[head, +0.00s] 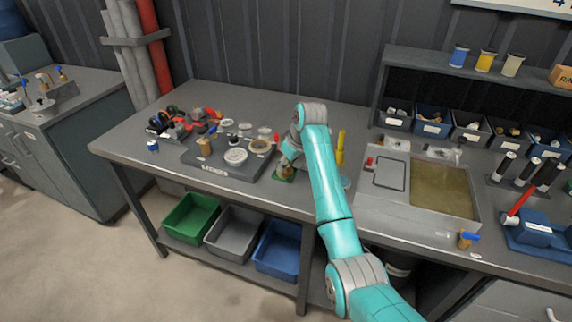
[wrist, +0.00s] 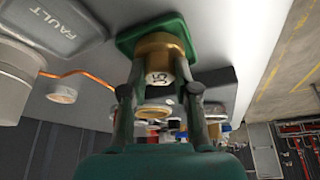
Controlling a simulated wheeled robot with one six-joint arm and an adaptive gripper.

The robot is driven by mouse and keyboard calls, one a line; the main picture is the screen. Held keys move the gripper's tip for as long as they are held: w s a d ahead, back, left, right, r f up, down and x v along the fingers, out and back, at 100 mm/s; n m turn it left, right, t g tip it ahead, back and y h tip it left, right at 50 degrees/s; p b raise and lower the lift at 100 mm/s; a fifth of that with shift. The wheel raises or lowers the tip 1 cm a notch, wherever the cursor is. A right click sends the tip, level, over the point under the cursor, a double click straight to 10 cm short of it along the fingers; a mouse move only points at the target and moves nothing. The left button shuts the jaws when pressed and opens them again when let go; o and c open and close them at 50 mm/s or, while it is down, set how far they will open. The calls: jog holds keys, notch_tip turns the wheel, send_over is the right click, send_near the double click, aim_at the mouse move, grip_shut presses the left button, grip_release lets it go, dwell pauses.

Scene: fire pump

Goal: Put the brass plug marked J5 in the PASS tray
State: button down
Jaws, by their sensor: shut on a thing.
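The brass plug (wrist: 160,52) shows J5 on its pale end face in the wrist view. My gripper (wrist: 159,88) is shut on it, with one finger on each side. The plug's far end is against or just by a small green square tray (wrist: 126,42); I cannot tell whether it rests on it. I can read no PASS lettering on the green piece. In the head view my gripper (head: 286,165) is low over the bench, at the green piece (head: 285,178), with the plug mostly hidden.
A grey piece marked FAULT (wrist: 62,28) and a pale cup with an orange wire (wrist: 85,78) lie to the left in the wrist view. A dark fixture board (head: 225,172) stands left of my gripper, a yellow upright tool (head: 340,148) and a shallow basin (head: 440,190) to the right.

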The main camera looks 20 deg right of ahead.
jog(key=shift+f, duration=0.1)
jog(key=c, duration=0.9)
grip_release()
jog(key=shift+o, duration=0.2)
jog(key=v, duration=1.2)
jog(key=shift+d, duration=0.1)
